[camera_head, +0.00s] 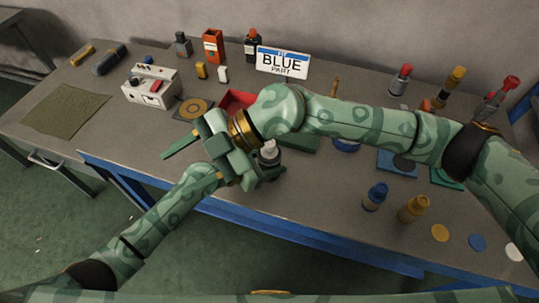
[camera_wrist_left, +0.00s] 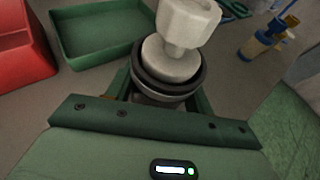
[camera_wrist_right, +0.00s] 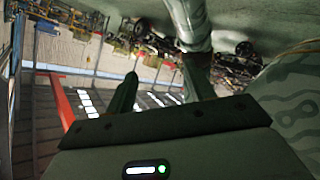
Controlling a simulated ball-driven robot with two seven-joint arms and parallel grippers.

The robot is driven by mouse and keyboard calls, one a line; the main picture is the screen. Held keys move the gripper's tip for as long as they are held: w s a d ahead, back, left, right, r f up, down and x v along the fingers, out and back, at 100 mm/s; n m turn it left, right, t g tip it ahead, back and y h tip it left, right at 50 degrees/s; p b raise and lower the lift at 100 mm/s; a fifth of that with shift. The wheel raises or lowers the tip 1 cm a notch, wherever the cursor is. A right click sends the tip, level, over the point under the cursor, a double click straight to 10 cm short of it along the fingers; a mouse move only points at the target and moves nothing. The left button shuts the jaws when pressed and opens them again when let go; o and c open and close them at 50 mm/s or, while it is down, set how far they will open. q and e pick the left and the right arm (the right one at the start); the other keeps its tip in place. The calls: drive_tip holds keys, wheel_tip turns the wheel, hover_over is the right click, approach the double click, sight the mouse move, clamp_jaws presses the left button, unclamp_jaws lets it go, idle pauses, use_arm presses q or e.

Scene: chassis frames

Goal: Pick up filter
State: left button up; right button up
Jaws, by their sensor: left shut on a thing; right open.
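The filter, with a pale knobbed top and a dark ring, stands upright between the fingers of my left gripper (camera_wrist_left: 168,98) in the left wrist view (camera_wrist_left: 172,58). In the head view only its pale top (camera_head: 268,151) shows, just beyond the left gripper (camera_head: 264,168); its lower part is hidden by the fingers. The left gripper is shut on it. I cannot tell whether the filter touches the table. My right gripper (camera_head: 178,147) is open and empty, pointing left over the table; its arm crosses above the filter. The right wrist view shows nothing between its fingers.
A red bin (camera_wrist_left: 22,45) and a green tray (camera_wrist_left: 100,30) lie behind the filter. Blue (camera_head: 375,196) and yellow (camera_head: 413,208) bottles stand to the right. A white device (camera_head: 151,86) and a "BLUE PART" sign (camera_head: 282,63) are further back.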

wheel_tip(320, 180, up, 5)
drive_tip(key=w+m+t+y, duration=0.1)
drive_tip(key=m+t+y, duration=0.3)
drive_tip(key=m+y, duration=0.15)
drive_tip(key=w+d+m+t, duration=0.55)
drive_tip(key=m+t, duration=0.25)
drive_tip(key=t, duration=0.2)
drive_tip(key=m+t+h, duration=0.2)
drive_tip(key=m+h, duration=0.7)
drive_tip(key=h, duration=0.2)
approach(271, 144)
drive_tip(key=x, duration=0.5)
drive_tip(key=shift+s+a, duration=0.1)
drive_tip(key=x, duration=0.5)
drive_tip(key=shift+w+a+f, duration=0.1)
drive_tip(key=shift+w+f, duration=0.05)
drive_tip(key=shift+w, duration=0.25)
clamp_jaws()
